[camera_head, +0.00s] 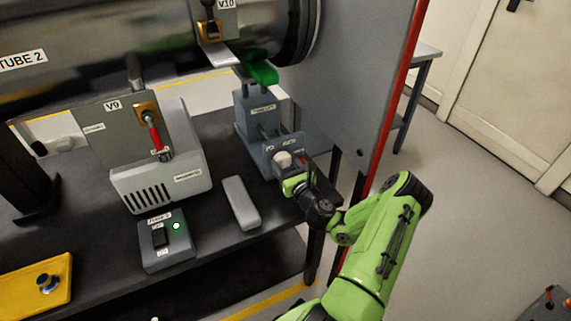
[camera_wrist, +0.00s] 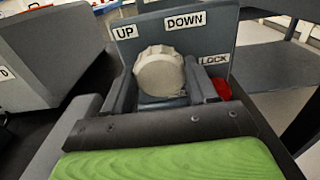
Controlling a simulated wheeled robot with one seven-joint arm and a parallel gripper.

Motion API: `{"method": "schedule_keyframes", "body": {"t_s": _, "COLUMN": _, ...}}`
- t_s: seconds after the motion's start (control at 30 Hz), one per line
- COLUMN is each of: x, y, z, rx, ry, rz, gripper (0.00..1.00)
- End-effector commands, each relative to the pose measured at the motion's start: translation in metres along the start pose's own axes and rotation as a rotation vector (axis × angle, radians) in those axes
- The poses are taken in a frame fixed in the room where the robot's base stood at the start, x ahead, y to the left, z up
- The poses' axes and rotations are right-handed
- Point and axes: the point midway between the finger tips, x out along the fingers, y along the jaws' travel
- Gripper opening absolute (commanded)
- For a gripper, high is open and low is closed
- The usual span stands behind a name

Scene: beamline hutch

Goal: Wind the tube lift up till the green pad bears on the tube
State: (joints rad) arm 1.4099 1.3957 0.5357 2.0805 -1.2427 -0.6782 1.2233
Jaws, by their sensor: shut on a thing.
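The tube lift (camera_head: 253,122) is a grey block on the bench, topped by a green pad (camera_head: 263,73) close under the steel tube (camera_head: 120,45). I cannot tell whether the pad touches the tube. The lift's cream knob (camera_wrist: 160,74) sits between my fingers in the wrist view, in front of a plate marked UP and DOWN. The knob also shows in the head view (camera_head: 282,158). My gripper (camera_wrist: 158,90) is shut on the knob. A red part (camera_wrist: 222,89) shows below the LOCK label, right of the knob.
A grey box (camera_head: 160,185) labelled V9, with a red-handled valve, stands left of the lift. A loose grey bar (camera_head: 241,203) and a switch box (camera_head: 165,240) with a green light lie nearer.

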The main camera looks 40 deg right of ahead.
Motion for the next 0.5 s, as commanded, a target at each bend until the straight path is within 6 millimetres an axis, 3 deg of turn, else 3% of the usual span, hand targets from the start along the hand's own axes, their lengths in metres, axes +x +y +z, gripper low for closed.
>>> {"method": "schedule_keyframes", "body": {"t_s": 0.03, "x": -0.0001, "y": 0.0001, "z": -0.0003, "rx": -0.001, "ry": 0.001, "rz": 0.000, "gripper": 0.27}}
{"method": "schedule_keyframes", "body": {"t_s": 0.07, "x": -0.0001, "y": 0.0001, "z": -0.0003, "rx": -0.001, "ry": 0.001, "rz": 0.000, "gripper": 0.59}}
{"method": "schedule_keyframes", "body": {"t_s": 0.2, "x": -0.0001, "y": 0.0000, "z": -0.0003, "rx": -0.001, "ry": 0.000, "rz": 0.000, "gripper": 0.80}}
{"method": "schedule_keyframes", "body": {"t_s": 0.5, "x": -0.0016, "y": -0.0002, "z": -0.0004, "rx": 0.001, "ry": 0.001, "rz": 0.000, "gripper": 0.82}}
